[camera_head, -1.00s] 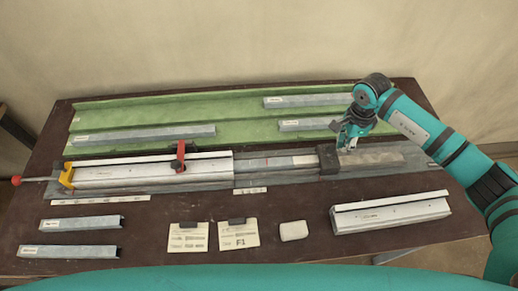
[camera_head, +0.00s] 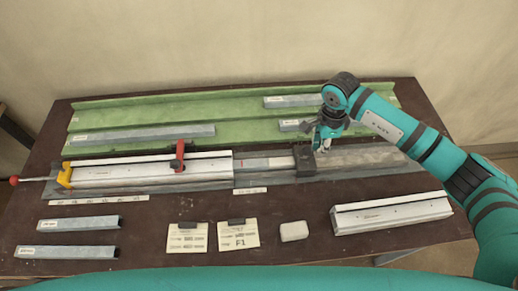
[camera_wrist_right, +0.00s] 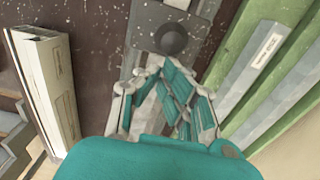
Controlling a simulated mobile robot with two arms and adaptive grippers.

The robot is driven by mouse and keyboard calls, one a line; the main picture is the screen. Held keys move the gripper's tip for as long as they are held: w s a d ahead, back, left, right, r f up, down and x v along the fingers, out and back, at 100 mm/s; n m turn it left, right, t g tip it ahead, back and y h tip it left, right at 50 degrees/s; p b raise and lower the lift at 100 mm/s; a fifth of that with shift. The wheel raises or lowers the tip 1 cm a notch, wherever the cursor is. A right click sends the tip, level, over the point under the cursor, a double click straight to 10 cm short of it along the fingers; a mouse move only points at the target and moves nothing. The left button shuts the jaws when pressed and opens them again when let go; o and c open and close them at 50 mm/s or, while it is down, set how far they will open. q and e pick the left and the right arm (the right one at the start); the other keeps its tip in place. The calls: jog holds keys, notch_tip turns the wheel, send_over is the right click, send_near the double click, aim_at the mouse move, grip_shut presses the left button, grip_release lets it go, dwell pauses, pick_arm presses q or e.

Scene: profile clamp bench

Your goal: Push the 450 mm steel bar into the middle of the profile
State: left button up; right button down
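The pale profile (camera_head: 120,174) lies along the bench at the left, under a red clamp (camera_head: 179,157). A grey steel bar (camera_head: 265,164) shows between the profile's right end and a dark sliding block (camera_head: 303,160). The bar's left part is hidden, and I cannot tell how far it reaches inside. My right gripper (camera_head: 322,147) is at the block's right side. In the right wrist view its fingers (camera_wrist_right: 162,68) look drawn together just behind the block's round knob (camera_wrist_right: 172,40); contact is unclear. My left gripper is not in view.
A yellow stop (camera_head: 65,176) with a red-knobbed rod is at the profile's left end. A green tray (camera_head: 240,108) holding several grey bars lies behind. In front are two grey bars, two cards (camera_head: 238,234), a white block (camera_head: 293,231) and another profile (camera_head: 391,213). The rail right of my gripper is clear.

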aim_at(277, 162)
jog(key=shift+s+a+f+b, duration=0.1)
jog(key=shift+a+b, duration=0.15)
jog(key=shift+a, duration=0.85)
jog(key=shift+s+a+r+b, duration=0.1)
jog(key=shift+a+b, duration=0.15)
jog(key=shift+a, duration=0.85)
jog(key=shift+s+a+f+b, duration=0.1)
jog(key=shift+a+b, duration=0.15)
jog(key=shift+a, duration=0.85)
jog(key=shift+s+a+b, duration=0.2)
jog(key=shift+a+b, duration=0.7)
jog(key=shift+a, duration=2.4)
jog(key=shift+d, duration=0.1)
jog(key=shift+d+b, duration=0.4)
jog(key=shift+d, duration=0.25)
notch_tip(277, 162, up, 7)
jog(key=p, duration=0.2)
jog(key=shift+p, duration=0.35)
